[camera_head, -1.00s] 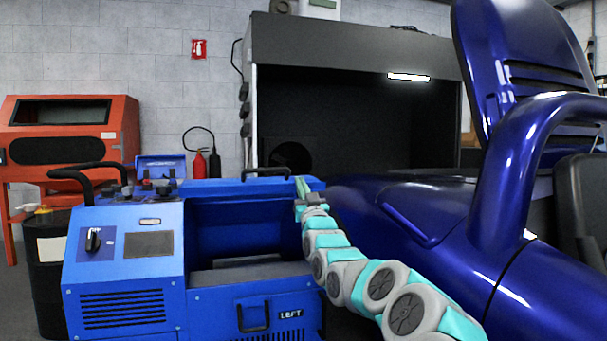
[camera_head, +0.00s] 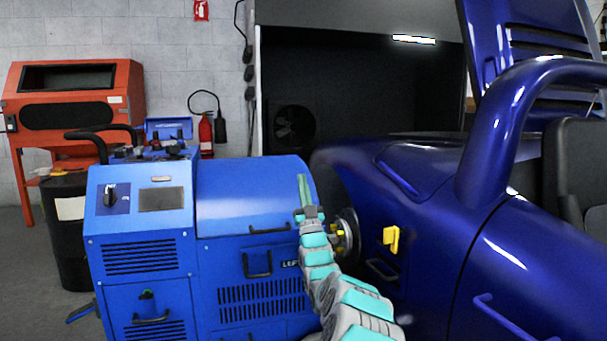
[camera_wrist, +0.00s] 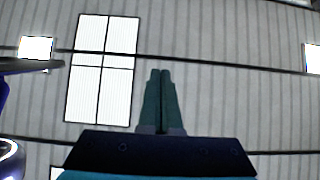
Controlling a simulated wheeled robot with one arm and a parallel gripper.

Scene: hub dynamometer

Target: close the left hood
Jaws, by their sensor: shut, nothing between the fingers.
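The left hood (camera_head: 250,192) is the curved blue cover on top of the blue dynamometer unit marked LEFT. It lies down over the opening, its front edge with a dark handle (camera_head: 270,229) meeting the front panel. My gripper (camera_head: 303,180) is at the right end of the hood, pointing up, with its fingers together and empty. In the head view it overlaps the hood's right edge; I cannot tell if it touches. In the wrist view my gripper (camera_wrist: 160,75) points at the ceiling, and the hood is out of sight.
The blue vehicle (camera_head: 430,175) stands close on the right, with a hub (camera_head: 346,235) and a yellow piece (camera_head: 391,239) beside my arm. The control panel (camera_head: 140,200) is left of the hood. A drum (camera_head: 68,250) and an orange cabinet (camera_head: 75,100) stand further left.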

